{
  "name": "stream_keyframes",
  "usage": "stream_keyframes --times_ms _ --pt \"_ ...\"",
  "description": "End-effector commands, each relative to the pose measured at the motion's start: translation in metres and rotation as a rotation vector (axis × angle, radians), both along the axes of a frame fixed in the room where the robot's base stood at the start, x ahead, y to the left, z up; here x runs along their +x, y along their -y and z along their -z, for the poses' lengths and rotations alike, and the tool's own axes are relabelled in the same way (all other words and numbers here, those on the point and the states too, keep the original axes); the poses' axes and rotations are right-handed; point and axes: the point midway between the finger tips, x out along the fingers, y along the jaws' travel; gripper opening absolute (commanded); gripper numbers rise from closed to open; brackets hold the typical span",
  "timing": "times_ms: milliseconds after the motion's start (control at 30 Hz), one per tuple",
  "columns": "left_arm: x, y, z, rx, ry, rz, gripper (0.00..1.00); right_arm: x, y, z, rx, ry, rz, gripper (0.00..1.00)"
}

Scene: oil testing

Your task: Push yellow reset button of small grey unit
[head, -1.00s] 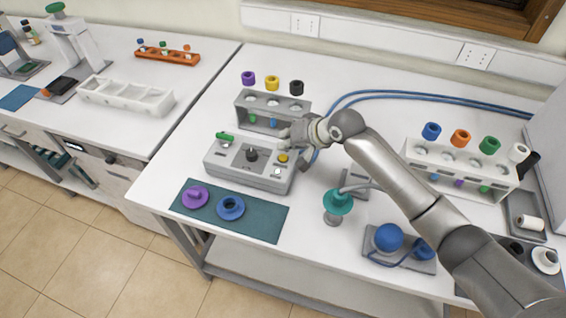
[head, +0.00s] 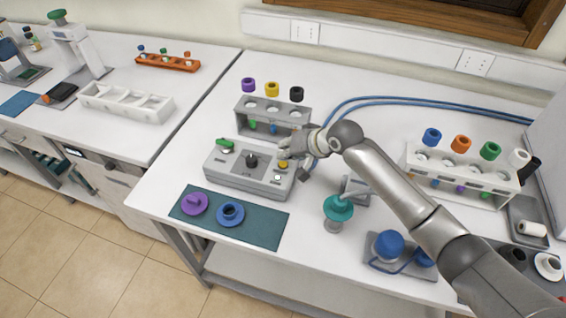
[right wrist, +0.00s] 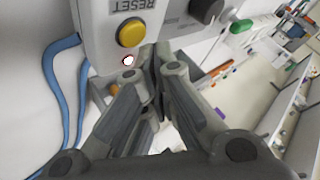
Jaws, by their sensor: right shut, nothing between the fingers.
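The small grey unit (head: 222,172) stands on the white bench in the head view. It carries a green part at its back left, a dark knob (head: 251,161) in the middle and the yellow reset button (head: 283,164) at its right. In the right wrist view the yellow button (right wrist: 131,32) sits beside the RESET label, with a small white round spot (right wrist: 128,61) near it. My right gripper (right wrist: 150,50) is shut and empty, its fingertips close to the unit's face beside the button; I cannot tell whether they touch it. My left gripper is not in view.
A grey rack (head: 303,122) stands just behind the unit, with blue hoses (head: 400,99) running to the right. A teal mat (head: 260,228) with purple and blue caps lies in front. A teal-topped piece (head: 338,208) stands below my right arm.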

Motion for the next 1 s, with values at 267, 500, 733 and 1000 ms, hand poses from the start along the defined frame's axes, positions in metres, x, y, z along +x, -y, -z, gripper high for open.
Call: stream_keyframes --times_ms 267,500,733,1000 --pt "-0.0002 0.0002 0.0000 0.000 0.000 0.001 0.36 0.0000 0.0001 0.0001 0.000 0.000 0.000 0.00" --pt "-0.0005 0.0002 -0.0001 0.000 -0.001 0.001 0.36 0.0000 0.0002 0.0001 0.000 0.000 0.000 0.00" --pt "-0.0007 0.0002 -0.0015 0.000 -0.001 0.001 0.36 -0.0004 -0.0001 0.0059 0.000 -0.001 0.000 0.00" --pt "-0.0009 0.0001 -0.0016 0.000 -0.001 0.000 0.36 -0.0002 -0.0001 0.0084 0.000 0.000 0.000 0.00"
